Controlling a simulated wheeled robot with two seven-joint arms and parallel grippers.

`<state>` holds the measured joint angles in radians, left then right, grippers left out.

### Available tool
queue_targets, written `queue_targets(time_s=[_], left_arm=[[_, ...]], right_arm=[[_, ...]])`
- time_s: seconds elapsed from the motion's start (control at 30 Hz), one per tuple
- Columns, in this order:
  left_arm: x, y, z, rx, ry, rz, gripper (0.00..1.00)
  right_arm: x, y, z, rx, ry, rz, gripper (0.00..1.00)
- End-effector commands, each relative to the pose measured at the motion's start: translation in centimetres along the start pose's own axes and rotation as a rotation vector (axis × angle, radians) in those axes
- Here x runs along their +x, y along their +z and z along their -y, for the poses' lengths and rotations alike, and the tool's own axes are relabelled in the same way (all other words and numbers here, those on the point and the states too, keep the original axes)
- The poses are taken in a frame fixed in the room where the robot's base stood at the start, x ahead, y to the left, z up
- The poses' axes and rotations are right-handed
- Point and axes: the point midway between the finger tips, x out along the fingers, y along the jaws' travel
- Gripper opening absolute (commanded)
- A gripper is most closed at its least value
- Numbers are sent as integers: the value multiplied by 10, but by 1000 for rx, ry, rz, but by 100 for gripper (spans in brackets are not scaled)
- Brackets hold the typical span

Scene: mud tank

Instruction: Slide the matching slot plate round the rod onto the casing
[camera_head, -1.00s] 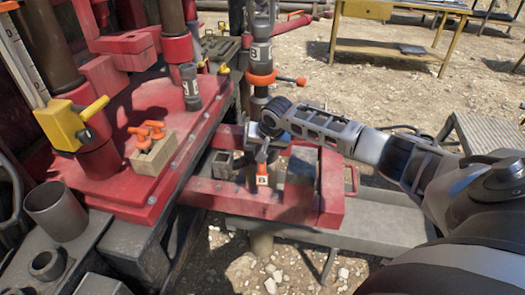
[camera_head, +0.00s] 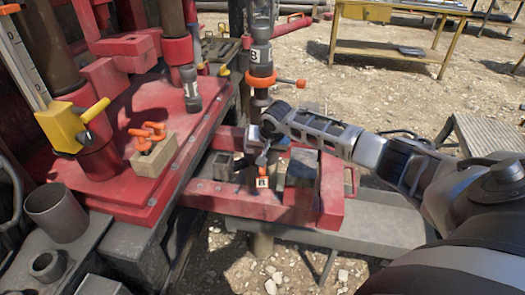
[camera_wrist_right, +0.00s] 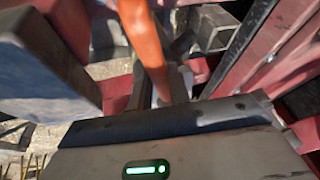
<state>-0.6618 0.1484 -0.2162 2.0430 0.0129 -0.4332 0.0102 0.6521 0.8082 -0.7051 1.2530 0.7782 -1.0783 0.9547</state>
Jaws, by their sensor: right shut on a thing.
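My right gripper (camera_head: 268,148), on the arm from the right, is above the red frame and shut on an orange-handled piece. A tag marked B (camera_head: 262,182) hangs just below the jaws. In the right wrist view the orange handle (camera_wrist_right: 143,38) runs up between the fingers; the plate's slot cannot be made out. An upright dark rod (camera_head: 260,53), also marked B, with an orange collar (camera_head: 261,79), stands just behind the gripper. Its lower end is hidden by the gripper, so I cannot tell how the plate and casing meet. My left gripper is not in view.
A wooden box (camera_head: 152,158) with orange-handled pieces (camera_head: 150,133) sits on the red deck (camera_head: 110,185). A grey block (camera_head: 301,167) stands close right of the gripper, inside the red frame (camera_head: 225,194). A yellow clamp (camera_head: 66,128) is at left.

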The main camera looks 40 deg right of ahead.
Motion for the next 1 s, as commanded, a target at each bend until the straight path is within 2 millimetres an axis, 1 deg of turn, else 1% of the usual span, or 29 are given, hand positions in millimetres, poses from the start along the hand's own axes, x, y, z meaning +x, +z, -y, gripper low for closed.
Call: queue_targets(time_s=[0.3,0.33,0.4,0.6,0.63,0.73,0.87,0.97,1.0], left_arm=[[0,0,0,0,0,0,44],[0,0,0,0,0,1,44],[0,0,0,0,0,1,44],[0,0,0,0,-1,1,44],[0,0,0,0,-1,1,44],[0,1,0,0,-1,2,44],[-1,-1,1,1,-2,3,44],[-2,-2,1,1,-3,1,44],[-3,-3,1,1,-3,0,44]], right_arm=[[1,1,1,1,-4,1,0],[1,1,1,1,-4,1,27],[1,1,1,0,-3,2,44],[2,2,0,0,-1,3,44],[5,6,-2,0,7,14,44],[3,5,-2,0,5,11,44],[-13,3,-2,-1,3,7,44],[-33,2,-1,-3,1,4,44],[-43,2,-1,-3,1,4,44]])
